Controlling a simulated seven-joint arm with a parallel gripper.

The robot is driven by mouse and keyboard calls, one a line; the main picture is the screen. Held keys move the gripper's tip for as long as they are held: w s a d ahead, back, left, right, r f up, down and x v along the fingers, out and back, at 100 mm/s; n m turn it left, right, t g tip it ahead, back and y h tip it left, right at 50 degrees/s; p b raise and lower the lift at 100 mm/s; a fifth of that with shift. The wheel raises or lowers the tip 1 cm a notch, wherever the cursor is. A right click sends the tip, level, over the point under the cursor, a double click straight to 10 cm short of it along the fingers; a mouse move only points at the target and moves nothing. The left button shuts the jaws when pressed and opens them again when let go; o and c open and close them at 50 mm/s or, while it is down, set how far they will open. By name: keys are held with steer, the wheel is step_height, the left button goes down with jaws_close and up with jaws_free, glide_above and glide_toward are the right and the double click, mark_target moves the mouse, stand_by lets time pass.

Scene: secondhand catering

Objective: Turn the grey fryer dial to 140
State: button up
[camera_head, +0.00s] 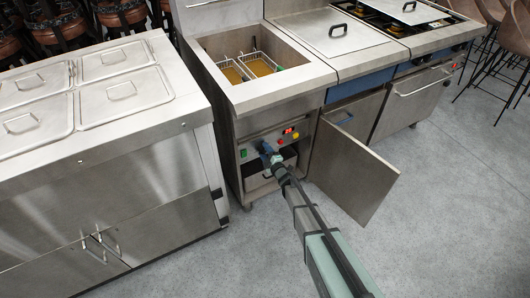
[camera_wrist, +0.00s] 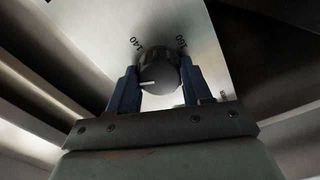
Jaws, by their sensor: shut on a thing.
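The grey fryer dial (camera_wrist: 158,68) is dark grey and round, with a white pointer line on its face. The line points left and slightly down in the wrist view. The "140" mark (camera_wrist: 137,43) is at the dial's upper left and the "160" mark (camera_wrist: 180,42) at its upper right. My gripper (camera_wrist: 160,85) has its blue fingers shut on the dial, one on each side. In the head view my gripper (camera_head: 267,150) is at the front panel of the fryer (camera_head: 285,96); the dial itself cannot be made out there.
A cabinet door (camera_head: 352,172) stands open just right of my arm. The panel carries a red display (camera_head: 288,131) and a green switch (camera_head: 244,153). A steel counter with lids (camera_head: 185,115) stands at the left. The floor (camera_head: 440,210) at the right is clear.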

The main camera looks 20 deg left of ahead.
steer(key=m, duration=0.5)
steer(key=shift+m, duration=0.3)
steer(key=m, duration=0.5)
steer(key=shift+m, duration=0.3)
steer(key=o, duration=1)
steer(key=shift+o, duration=0.2)
steer(key=v, duration=1.4)
steer(key=shift+w, duration=0.1)
